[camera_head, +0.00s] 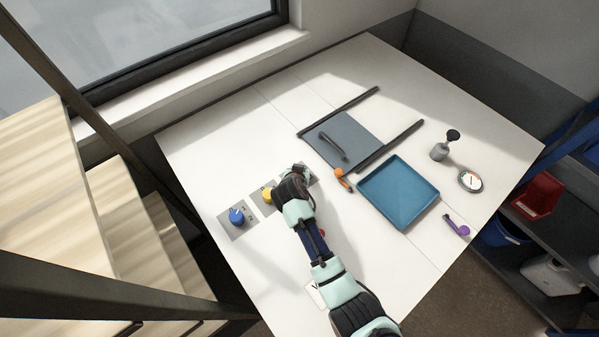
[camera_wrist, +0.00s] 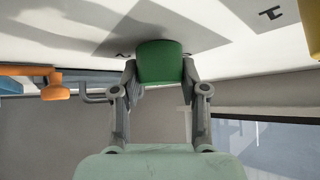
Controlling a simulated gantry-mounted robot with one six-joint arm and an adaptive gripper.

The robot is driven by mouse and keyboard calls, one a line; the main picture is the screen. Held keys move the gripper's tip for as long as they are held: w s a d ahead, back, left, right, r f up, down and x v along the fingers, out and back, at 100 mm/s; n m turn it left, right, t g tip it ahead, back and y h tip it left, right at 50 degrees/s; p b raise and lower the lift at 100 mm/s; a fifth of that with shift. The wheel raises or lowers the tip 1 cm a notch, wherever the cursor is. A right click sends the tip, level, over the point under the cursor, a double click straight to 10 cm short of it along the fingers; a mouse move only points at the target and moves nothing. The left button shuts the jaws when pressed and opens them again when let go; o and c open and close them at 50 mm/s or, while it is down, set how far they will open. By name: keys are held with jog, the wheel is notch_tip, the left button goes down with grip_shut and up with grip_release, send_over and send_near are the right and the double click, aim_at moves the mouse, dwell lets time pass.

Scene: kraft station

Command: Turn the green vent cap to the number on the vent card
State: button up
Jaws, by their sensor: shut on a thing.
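The green vent cap (camera_wrist: 161,62) shows in the wrist view between the two fingers of my gripper (camera_wrist: 160,80). The fingers touch it on both sides, and it sits on a grey plate (camera_wrist: 105,42) with dark marks partly hidden beside it.
A yellow cap (camera_head: 268,196) and a blue cap (camera_head: 237,216) sit on plates to the left. An orange-handled thing (camera_head: 342,177), a blue tray (camera_head: 374,184) and a grey panel with a handle (camera_head: 359,139) lie right. A purple thing (camera_head: 456,225) is near the right edge.

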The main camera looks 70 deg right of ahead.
jog(key=o, duration=1.1)
jog(key=shift+o, duration=0.2)
jog(key=shift+a, duration=0.1)
jog(key=v, duration=1.2)
